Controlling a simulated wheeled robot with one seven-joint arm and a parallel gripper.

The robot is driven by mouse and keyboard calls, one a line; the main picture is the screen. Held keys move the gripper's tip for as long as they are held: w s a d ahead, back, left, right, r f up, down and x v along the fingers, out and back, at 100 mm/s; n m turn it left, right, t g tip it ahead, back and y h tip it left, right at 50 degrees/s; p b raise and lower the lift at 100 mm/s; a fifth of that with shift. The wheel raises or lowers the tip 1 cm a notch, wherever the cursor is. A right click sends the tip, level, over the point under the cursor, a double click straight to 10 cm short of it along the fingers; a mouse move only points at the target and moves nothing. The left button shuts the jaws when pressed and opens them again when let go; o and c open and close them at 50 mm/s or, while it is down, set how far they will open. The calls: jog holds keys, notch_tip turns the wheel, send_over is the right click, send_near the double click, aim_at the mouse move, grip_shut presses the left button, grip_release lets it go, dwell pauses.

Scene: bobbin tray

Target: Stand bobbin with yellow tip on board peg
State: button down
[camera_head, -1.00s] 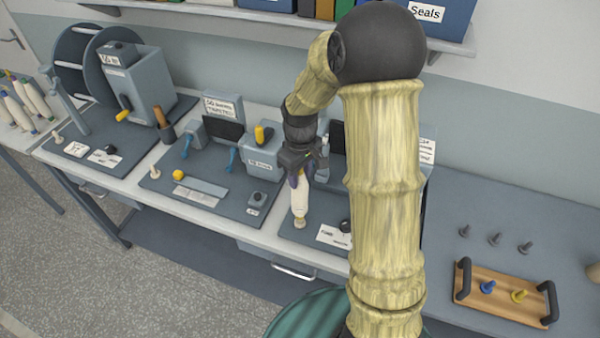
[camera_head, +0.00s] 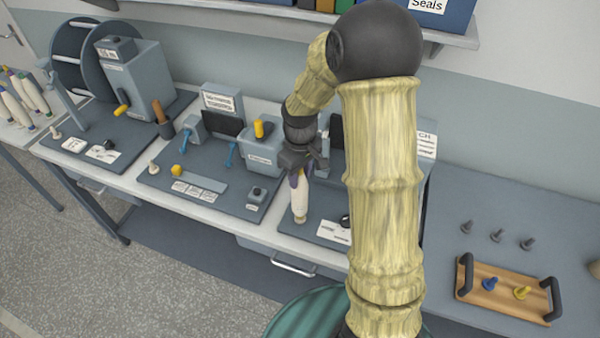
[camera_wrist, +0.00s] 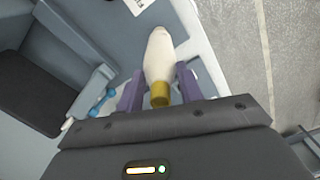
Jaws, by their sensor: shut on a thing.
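A pale cream bobbin (camera_head: 300,199) hangs upright below my gripper (camera_head: 298,172) over the right-hand dark board (camera_head: 315,225) on the bench. In the wrist view the bobbin (camera_wrist: 159,55) has a yellow tip (camera_wrist: 160,95) between the purple fingers of my gripper (camera_wrist: 159,88), which are shut on it. The bobbin's lower end is at or just above the board. I cannot tell whether a peg is under it.
More bobbins (camera_head: 22,100) lie at the far left. A grey box (camera_head: 264,150) and a white card (camera_head: 334,231) are close to my gripper.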

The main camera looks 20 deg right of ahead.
jog(key=shift+f, duration=0.25)
jog(key=c, duration=0.8)
grip_release()
jog(key=shift+c, duration=0.2)
jog(key=shift+r, duration=0.15)
notch_tip(320, 180, up, 17)
jog(key=b, duration=0.3)
jog(key=shift+r, duration=0.15)
jog(key=s+f+m+t, duration=0.2)
jog(key=s+f+m, duration=0.4)
jog(key=s+f, duration=0.8)
jog(key=shift+s+t, duration=0.2)
jog(key=shift+t, duration=0.1)
